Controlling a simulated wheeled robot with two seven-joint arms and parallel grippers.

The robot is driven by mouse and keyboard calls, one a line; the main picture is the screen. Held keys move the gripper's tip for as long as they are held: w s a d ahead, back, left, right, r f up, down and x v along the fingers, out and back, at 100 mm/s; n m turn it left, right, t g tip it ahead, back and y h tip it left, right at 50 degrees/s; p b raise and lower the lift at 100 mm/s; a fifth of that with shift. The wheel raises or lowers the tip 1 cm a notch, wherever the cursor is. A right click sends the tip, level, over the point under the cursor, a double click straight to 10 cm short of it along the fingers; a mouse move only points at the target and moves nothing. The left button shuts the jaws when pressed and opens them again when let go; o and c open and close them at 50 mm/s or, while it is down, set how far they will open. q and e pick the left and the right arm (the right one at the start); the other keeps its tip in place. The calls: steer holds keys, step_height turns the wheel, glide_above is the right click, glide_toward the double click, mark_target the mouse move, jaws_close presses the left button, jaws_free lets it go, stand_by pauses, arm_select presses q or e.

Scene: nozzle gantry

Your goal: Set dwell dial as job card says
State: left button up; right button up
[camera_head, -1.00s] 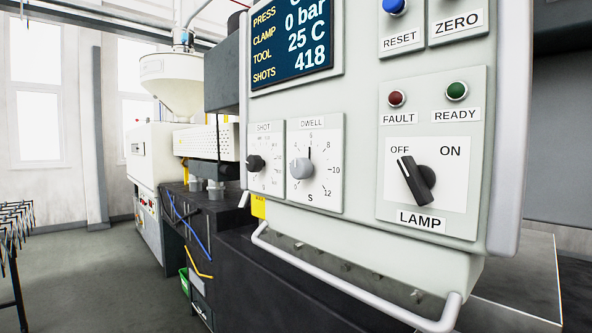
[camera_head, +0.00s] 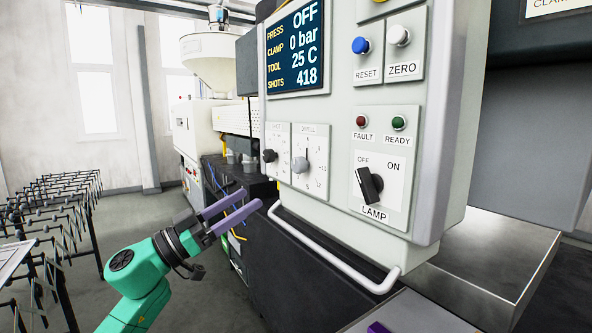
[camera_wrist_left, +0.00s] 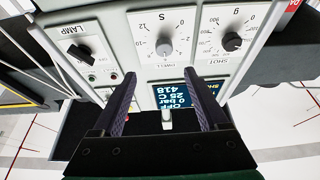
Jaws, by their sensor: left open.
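The dwell dial (camera_head: 299,165) is a grey knob on a white scale plate on the press panel. My left gripper (camera_head: 250,198) has purple fingers, open and empty, left of and below the dial, apart from the panel. In the left wrist view the fingers (camera_wrist_left: 159,76) are on either side of the dial's line, with the dial beyond the tips. No readable job card shows.
The shot dial (camera_head: 270,156) is close left of the dwell dial. The lamp switch (camera_head: 369,186) is at its right. A rail (camera_head: 335,250) runs below the panel. A white sheet (camera_head: 14,257) lies at the left edge. A small purple piece (camera_head: 378,328) shows at the bottom edge.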

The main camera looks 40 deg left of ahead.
arm_select(q)
steer(key=p, duration=0.1)
glide_toward(295, 169)
steer(key=p+x, duration=0.2)
steer(key=x, duration=0.6)
steer(key=shift+d+r, duration=0.1)
steer(key=shift+r, duration=0.15)
steer(key=shift+w, duration=0.45)
steer(key=shift+f, duration=0.1)
jaws_close()
arm_select(e)
step_height(295, 169, up, 4)
steer(key=shift+w+a+f, duration=0.1)
steer(key=shift+a+f, duration=0.05)
steer(key=shift+f, duration=0.05)
